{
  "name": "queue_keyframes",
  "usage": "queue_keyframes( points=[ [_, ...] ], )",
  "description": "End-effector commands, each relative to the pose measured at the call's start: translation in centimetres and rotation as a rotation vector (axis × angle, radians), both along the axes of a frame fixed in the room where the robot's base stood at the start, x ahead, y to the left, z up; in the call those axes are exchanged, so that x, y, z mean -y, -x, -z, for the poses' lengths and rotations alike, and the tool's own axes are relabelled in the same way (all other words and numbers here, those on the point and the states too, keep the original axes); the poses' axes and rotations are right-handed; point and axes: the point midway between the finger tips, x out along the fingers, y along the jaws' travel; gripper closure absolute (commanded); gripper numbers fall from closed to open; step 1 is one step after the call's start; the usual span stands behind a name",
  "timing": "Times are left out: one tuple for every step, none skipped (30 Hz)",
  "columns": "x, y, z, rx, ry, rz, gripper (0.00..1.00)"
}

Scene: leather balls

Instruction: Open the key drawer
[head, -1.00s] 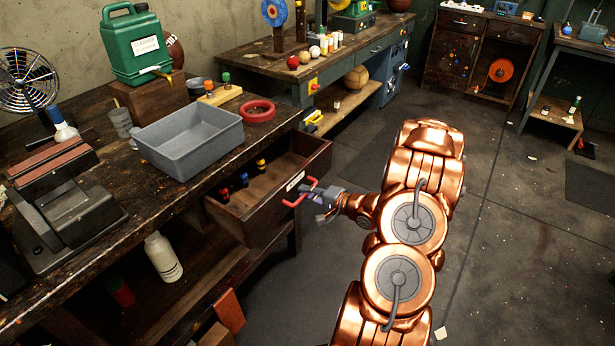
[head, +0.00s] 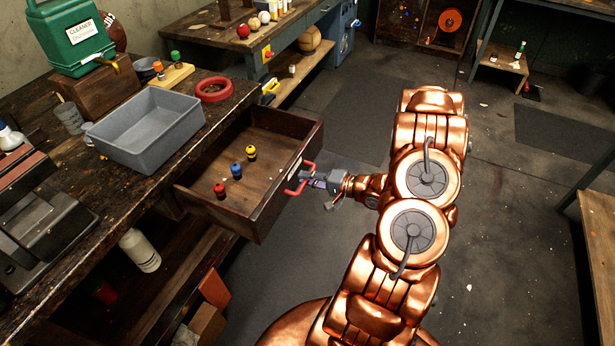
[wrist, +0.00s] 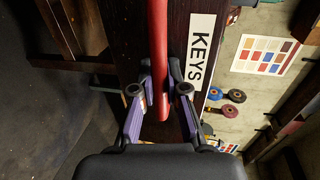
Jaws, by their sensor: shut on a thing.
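The key drawer (head: 262,208) stands well out from the dark wooden workbench in the head view. Three small items lie inside it: a red one (head: 219,189), a blue one (head: 236,171) and a yellow one (head: 251,153). Its front carries a red handle (head: 298,181) and a white label (wrist: 201,50) that reads KEYS in the wrist view. My gripper (head: 312,182) is shut on the red handle, which also shows between the fingers in the wrist view (wrist: 160,60). The fingertips partly hide the handle.
A grey tray (head: 150,152), a red ring (head: 214,85) and a green cleaner jug (head: 72,42) stand on the workbench. A white bottle (head: 140,250) is on the shelf below. Open floor lies beyond the drawer; a wooden bench edge (head: 600,235) is at right.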

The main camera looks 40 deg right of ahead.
Motion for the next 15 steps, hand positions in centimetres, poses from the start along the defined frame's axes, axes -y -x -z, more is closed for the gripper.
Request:
queue_keyframes(
  points=[
    [-0.02, 0.04, 0.07, -0.001, -0.001, -0.001, 1.0],
    [-0.01, 0.04, 0.06, -0.001, -0.001, -0.001, 1.0],
    [-0.01, 0.05, 0.06, -0.002, 0.0, 0.0, 0.86],
    [0.0, 0.05, 0.06, -0.002, 0.0, 0.0, 0.83],
    [0.0, 0.05, 0.07, -0.002, 0.0, 0.0, 0.8],
    [0.01, 0.04, 0.06, -0.002, 0.0, 0.0, 0.76],
    [0.01, 0.04, 0.06, -0.002, 0.0, 0.0, 0.73],
    [0.02, 0.05, 0.05, -0.001, 0.0, 0.0, 0.69],
    [0.02, 0.04, 0.04, -0.001, 0.0, 0.0, 0.65],
    [0.03, 0.04, 0.04, -0.001, 0.0, 0.0, 0.62],
    [0.03, 0.04, 0.04, -0.001, 0.0, 0.0, 0.61],
    [0.03, 0.04, 0.03, -0.001, 0.001, 0.001, 0.61],
    [0.04, 0.03, 0.03, -0.001, 0.001, 0.001, 0.61],
    [0.04, 0.03, 0.02, -0.001, 0.001, 0.001, 0.61],
    [0.03, 0.02, 0.02, -0.001, 0.001, 0.001, 0.61]
  ],
)
